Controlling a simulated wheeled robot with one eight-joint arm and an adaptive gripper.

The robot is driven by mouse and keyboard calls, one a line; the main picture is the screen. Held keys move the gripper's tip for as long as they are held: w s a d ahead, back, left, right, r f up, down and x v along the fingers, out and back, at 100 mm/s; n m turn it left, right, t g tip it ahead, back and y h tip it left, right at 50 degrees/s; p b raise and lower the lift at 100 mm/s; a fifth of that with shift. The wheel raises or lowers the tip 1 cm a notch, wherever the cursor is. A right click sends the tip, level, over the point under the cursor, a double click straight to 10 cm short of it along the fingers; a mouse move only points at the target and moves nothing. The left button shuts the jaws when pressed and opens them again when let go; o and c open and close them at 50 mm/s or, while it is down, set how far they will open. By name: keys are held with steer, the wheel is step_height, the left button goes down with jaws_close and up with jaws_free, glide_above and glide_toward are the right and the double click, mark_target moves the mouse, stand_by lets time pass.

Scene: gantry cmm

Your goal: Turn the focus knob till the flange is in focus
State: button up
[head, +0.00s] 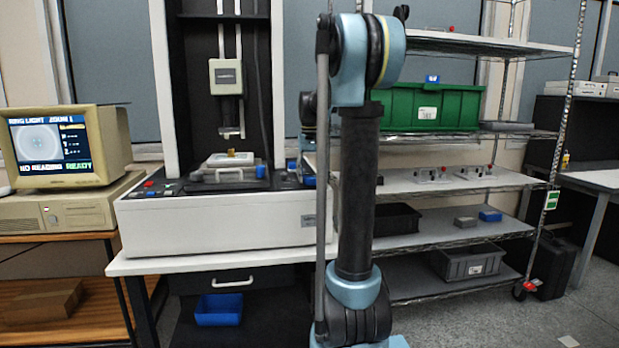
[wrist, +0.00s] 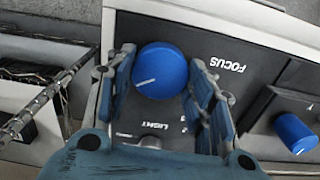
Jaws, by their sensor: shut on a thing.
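The focus knob (wrist: 163,62) is a round blue knob with a white line pointing left. The word FOCUS is printed on the dark panel beside it. In the wrist view my gripper (wrist: 160,68) has one finger on each side of the knob and is shut on it. In the head view my arm hides the gripper. A small brass-coloured piece, seemingly the flange (head: 232,155), sits on the stage under the machine's measuring head (head: 226,77). The monitor (head: 50,144) shows a grey round image and the words NO READING and READY; its sharpness is hard to judge.
A second blue knob (wrist: 294,133) stands to the right in the wrist view. A small grey control (wrist: 151,141) by the word LIGHT lies close below the fingers. A wire shelf (head: 460,183) with a green crate (head: 465,105) stands right of the machine.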

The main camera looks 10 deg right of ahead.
mark_target(310, 177)
steer(key=n, duration=0.3)
stand_by(0.5)
steer(key=o, duration=1.1)
steer(key=shift+c, duration=0.2)
step_height(310, 177, up, 12)
steer(key=shift+f, duration=0.1)
